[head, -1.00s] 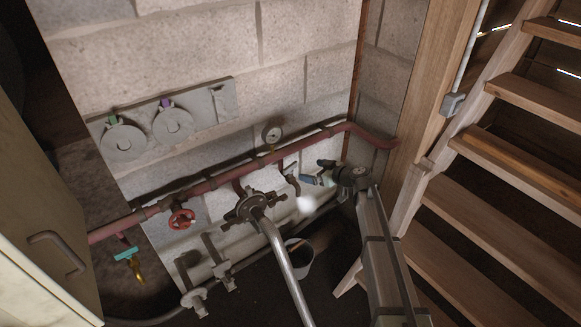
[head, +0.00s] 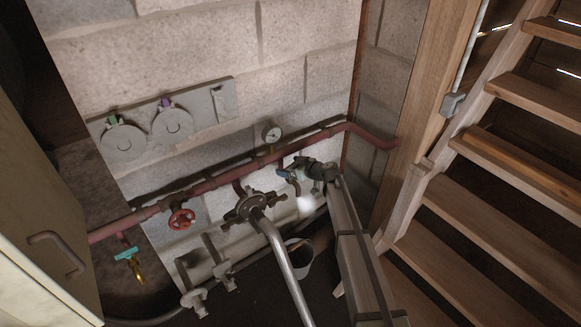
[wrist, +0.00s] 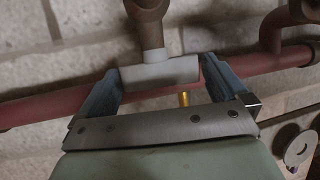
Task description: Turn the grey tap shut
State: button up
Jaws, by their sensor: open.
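The grey tap (wrist: 160,73) shows in the wrist view as a grey bar handle on a brown stem, crosswise in front of the red pipe. In the head view its small spout (head: 295,188) hangs below the pipe, and the handle is mostly hidden by my fingers. My gripper (head: 290,173) is at the tap, coming from the right. In the wrist view its blue-grey fingers (wrist: 158,72) are open, one at each end of the handle. I cannot tell whether they touch it.
The red pipe (head: 225,178) runs along the wall with a gauge (head: 271,133) and a red handwheel (head: 181,219). A teal-handled tap (head: 128,254) hangs at left. A bucket (head: 299,260) stands below, behind a metal tube (head: 280,255). Wooden stairs (head: 500,200) close the right side.

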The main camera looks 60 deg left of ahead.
jog(key=c, duration=0.8)
jog(key=shift+c, duration=0.2)
jog(key=shift+s, duration=0.1)
jog(key=shift+m+t, duration=0.9)
jog(key=shift+t, duration=0.1)
jog(key=shift+m+t, duration=0.7)
jog(key=shift+t, duration=0.2)
jog(key=shift+y, duration=0.3)
jog(key=o, duration=0.8)
jog(key=shift+o, duration=0.2)
